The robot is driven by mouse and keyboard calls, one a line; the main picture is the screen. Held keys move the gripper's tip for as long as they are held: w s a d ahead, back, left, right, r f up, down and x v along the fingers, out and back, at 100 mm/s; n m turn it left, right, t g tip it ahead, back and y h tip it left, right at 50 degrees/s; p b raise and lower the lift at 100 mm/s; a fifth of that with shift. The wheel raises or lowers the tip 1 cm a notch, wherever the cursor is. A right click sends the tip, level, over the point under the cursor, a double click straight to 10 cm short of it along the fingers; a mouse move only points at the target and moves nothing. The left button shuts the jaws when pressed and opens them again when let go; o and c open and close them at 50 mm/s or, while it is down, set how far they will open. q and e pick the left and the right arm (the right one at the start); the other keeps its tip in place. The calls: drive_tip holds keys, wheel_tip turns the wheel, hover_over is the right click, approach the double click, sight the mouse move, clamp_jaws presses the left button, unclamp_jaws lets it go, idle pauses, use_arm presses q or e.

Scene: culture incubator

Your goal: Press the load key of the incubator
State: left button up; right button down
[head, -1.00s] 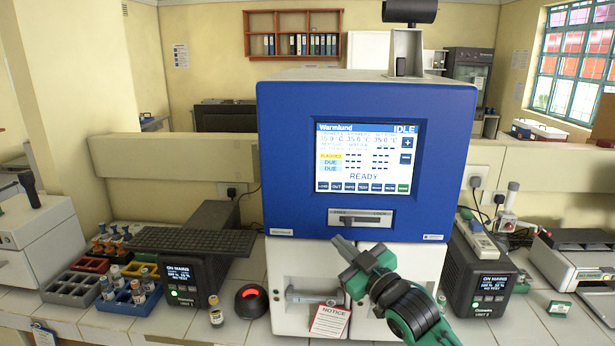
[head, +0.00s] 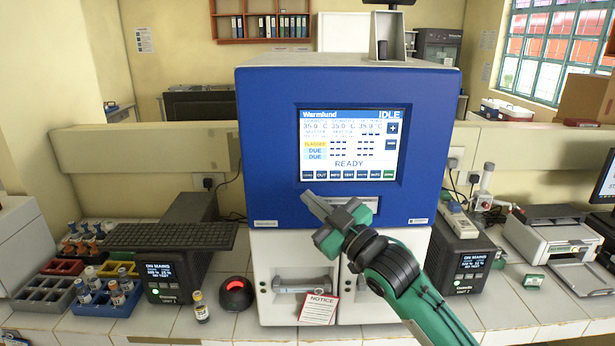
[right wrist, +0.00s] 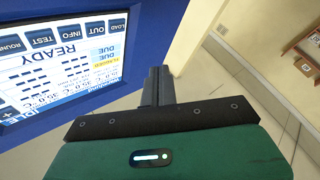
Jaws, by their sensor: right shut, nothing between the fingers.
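The blue incubator (head: 255,150) stands in the middle of the counter, its screen (head: 350,145) reading IDLE and READY. A row of keys runs along the bottom of the screen. The load key (head: 308,175) is the leftmost one in the head view; its label reads upside down in the right wrist view (right wrist: 120,27). My right gripper (head: 306,194) is shut and empty, its tips just below the load key. In the right wrist view the closed fingers (right wrist: 158,72) point toward the panel edge beside the screen; I cannot tell whether they touch it. My left gripper is not in view.
A notice card (head: 318,309) hangs on the white lower doors. A red-lit round device (head: 235,293), a small vial (head: 200,307) and a keyboard (head: 170,236) are to the left. A printer (head: 550,238) stands at the right.

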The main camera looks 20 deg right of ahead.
drive_tip(key=shift+w+d+b, duration=0.1)
drive_tip(key=shift+w+d, duration=0.25)
drive_tip(key=shift+w, duration=0.8)
drive_tip(key=shift+w+d+b, duration=0.1)
drive_tip(key=shift+w+d, duration=0.25)
drive_tip(key=shift+w, duration=0.75)
drive_tip(key=shift+w+d+b, duration=0.1)
drive_tip(key=shift+w+d, duration=0.25)
drive_tip(key=shift+w, duration=0.8)
drive_tip(key=shift+w, duration=0.15)
drive_tip(key=shift+w+d, duration=0.1)
drive_tip(key=shift+w, duration=0.15)
drive_tip(key=shift+w+d, duration=0.1)
drive_tip(key=shift+w, duration=0.2)
drive_tip(key=shift+s, duration=0.1)
drive_tip(key=shift+s+a+p, duration=0.2)
drive_tip(key=shift+s+p, duration=0.1)
drive_tip(key=shift+s, duration=0.35)
drive_tip(key=shift+s+a+p, duration=0.15)
drive_tip(key=shift+s+a, duration=0.1)
drive_tip(key=shift+s, duration=0.55)
drive_tip(key=shift+s+a+p, duration=0.15)
drive_tip(key=shift+s+a, duration=0.05)
drive_tip(key=shift+s, duration=0.55)
drive_tip(key=shift+s+a+p, duration=0.15)
drive_tip(key=shift+s+a, duration=0.1)
drive_tip(key=shift+s, duration=0.55)
